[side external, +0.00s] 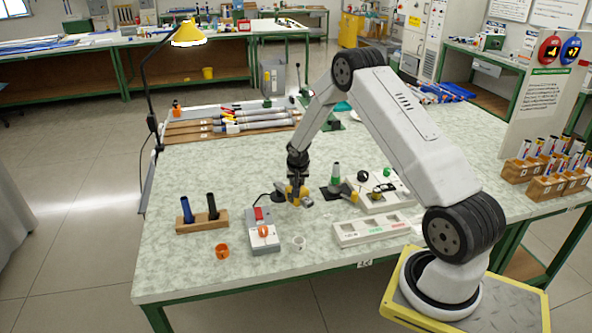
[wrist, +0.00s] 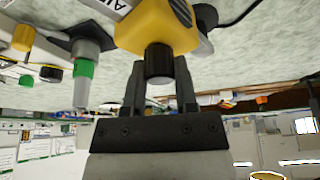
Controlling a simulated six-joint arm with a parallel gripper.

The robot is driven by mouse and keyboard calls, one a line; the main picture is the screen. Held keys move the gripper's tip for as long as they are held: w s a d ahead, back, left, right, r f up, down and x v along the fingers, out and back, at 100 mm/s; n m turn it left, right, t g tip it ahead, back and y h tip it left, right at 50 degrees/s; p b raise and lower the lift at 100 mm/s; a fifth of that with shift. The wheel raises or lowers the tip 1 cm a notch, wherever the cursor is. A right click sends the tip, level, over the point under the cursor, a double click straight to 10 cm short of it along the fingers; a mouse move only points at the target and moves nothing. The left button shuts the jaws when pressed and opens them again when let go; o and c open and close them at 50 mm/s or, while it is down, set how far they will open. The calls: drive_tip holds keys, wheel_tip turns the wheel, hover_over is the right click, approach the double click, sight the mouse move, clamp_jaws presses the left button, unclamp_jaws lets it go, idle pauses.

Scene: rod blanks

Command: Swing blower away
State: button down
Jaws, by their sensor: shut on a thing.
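The blower (side external: 290,193) is a small yellow unit with a grey nozzle, low over the table near the middle of the side view. In the wrist view its yellow body (wrist: 155,25) shows large, with part of a dark label "AI…" and a black knob (wrist: 159,62). My gripper (side external: 297,181) comes down onto the blower from above. In the wrist view the two dark fingers of my gripper (wrist: 160,80) stand on either side of the black knob, shut on it. The far sides of the knob and the blower's base are hidden.
A grey box with red and orange switches (side external: 262,236) stands front left of the blower. A green-and-grey cone (side external: 335,176) stands to its right.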

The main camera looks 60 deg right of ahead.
drive_tip(key=shift+w+a+m, duration=0.2)
drive_tip(key=shift+a+m, duration=0.2)
idle(0.4)
drive_tip(key=shift+c, duration=1.9)
unclamp_jaws()
drive_tip(key=shift+r, duration=0.1)
drive_tip(key=v, duration=0.7)
drive_tip(key=shift+a+r, duration=0.25)
drive_tip(key=shift+r, duration=0.05)
